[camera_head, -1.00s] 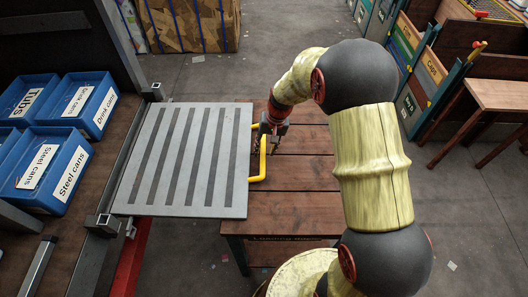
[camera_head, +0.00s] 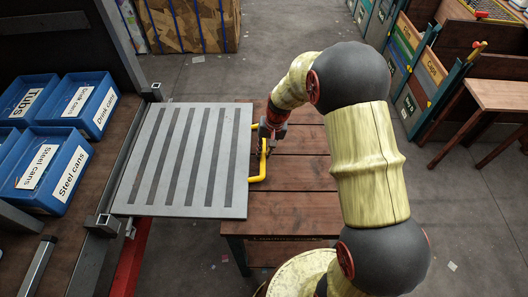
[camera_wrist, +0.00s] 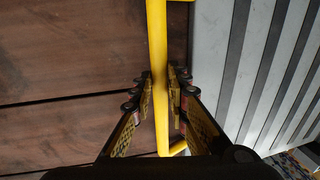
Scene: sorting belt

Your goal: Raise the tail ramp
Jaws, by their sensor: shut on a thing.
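The tail ramp (camera_head: 190,160) is a grey plate with dark stripes, lying roughly flat beside the belt frame; it also shows at the right of the wrist view (camera_wrist: 265,70). A yellow bar handle (camera_head: 262,165) runs along its right edge. In the wrist view the handle (camera_wrist: 156,50) passes between the fingers. My gripper (camera_head: 266,142) is at the upper part of the handle, with its fingers (camera_wrist: 160,92) on both sides of the bar, shut on it. The fingertips are partly hidden by the wrist in the head view.
A brown slatted wooden table (camera_head: 300,205) stands under and right of the ramp's edge. Blue labelled bins (camera_head: 60,185) stand at the left. A crate of cardboard (camera_head: 190,25) is at the back. A small wooden table (camera_head: 495,95) and labelled bins stand at the right. Grey floor lies between.

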